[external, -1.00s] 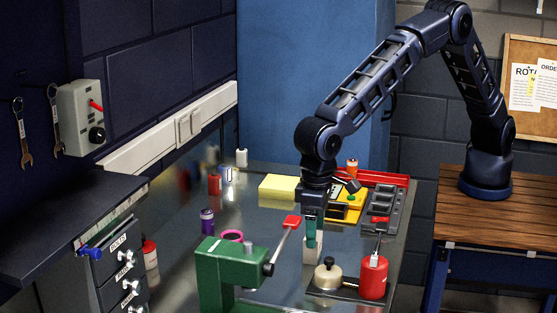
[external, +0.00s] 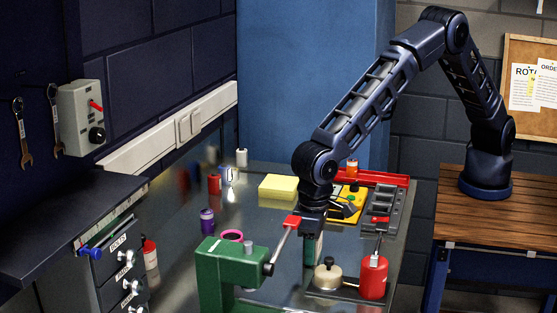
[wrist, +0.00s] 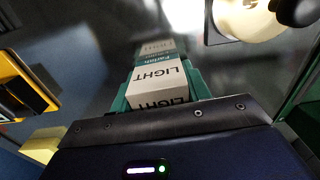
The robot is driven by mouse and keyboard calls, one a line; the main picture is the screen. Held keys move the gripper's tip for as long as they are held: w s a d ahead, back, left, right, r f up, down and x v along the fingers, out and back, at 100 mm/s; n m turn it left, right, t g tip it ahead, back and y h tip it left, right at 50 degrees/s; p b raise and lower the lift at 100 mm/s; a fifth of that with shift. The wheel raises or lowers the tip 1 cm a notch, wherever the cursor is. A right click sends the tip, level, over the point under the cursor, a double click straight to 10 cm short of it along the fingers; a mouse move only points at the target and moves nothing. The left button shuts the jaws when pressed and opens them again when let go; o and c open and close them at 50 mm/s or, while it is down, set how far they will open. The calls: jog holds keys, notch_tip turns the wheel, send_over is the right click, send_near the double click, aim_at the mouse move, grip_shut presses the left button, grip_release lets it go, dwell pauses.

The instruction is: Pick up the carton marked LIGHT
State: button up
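The carton marked LIGHT (wrist: 158,80) is a small white box with dark lettering and a teal band, standing upright on the metal bench top. In the wrist view it sits between the two teal fingers of my gripper (wrist: 160,95), one close along each side. I cannot tell whether the fingers press on it or leave a thin gap. In the external view my gripper (external: 312,248) points straight down over the carton's spot, and the hand and fingers hide most of the carton.
A cream round-topped tin (external: 327,275) and a red can (external: 373,277) stand at the right.

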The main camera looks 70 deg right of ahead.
jog(key=shift+c, duration=0.7)
jog(key=shift+r, duration=0.1)
